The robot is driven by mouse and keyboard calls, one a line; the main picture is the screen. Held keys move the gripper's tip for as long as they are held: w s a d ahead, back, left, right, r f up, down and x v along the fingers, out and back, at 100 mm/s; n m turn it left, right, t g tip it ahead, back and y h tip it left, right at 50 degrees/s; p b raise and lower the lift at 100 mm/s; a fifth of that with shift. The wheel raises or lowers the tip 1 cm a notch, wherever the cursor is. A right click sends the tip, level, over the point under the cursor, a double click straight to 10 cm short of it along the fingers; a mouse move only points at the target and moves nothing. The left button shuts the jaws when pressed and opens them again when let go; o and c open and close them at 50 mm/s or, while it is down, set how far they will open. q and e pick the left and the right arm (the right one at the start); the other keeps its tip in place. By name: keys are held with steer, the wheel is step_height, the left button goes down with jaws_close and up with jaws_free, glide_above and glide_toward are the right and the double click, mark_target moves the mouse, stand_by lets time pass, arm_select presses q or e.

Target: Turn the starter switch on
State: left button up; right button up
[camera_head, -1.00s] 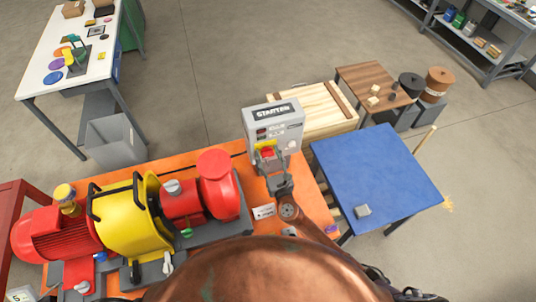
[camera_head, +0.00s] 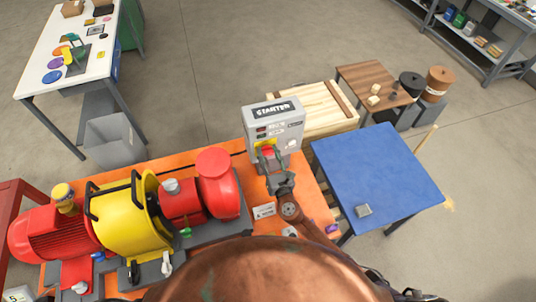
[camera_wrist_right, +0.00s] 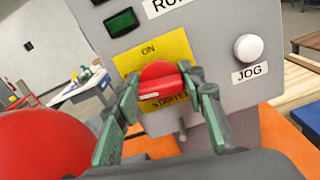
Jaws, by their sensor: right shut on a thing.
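The grey starter box (camera_head: 290,125), labelled STARTER, stands at the back of the orange skid. On its front is a red rotary switch knob (camera_wrist_right: 160,78) on a yellow plate (camera_wrist_right: 180,45). A pale mark shows on the knob's lower left; I cannot tell the switch setting. My left gripper is not in view.
A white JOG button (camera_wrist_right: 248,48) sits right of the knob. The red and yellow pump set (camera_head: 130,215) fills the skid to the left. A blue table (camera_head: 375,180) stands to the right and a wooden crate (camera_head: 315,108) behind the box.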

steer(key=m+b, duration=0.2)
steer(key=m, duration=0.1)
steer(key=shift+f+m+b, duration=0.2)
steer(key=shift+m+b, duration=0.1)
steer(key=m+b, duration=0.2)
steer(key=m, duration=0.2)
steer(key=shift+d+m, duration=0.1)
steer(key=shift+m, duration=0.2)
steer(key=m+b, duration=0.2)
steer(key=m, duration=0.2)
steer(key=shift+m+b, duration=0.45)
steer(key=shift+m, duration=1.55)
steer(key=o, duration=1.2)
steer(key=shift+c, duration=0.2)
steer(key=shift+s+d, duration=0.1)
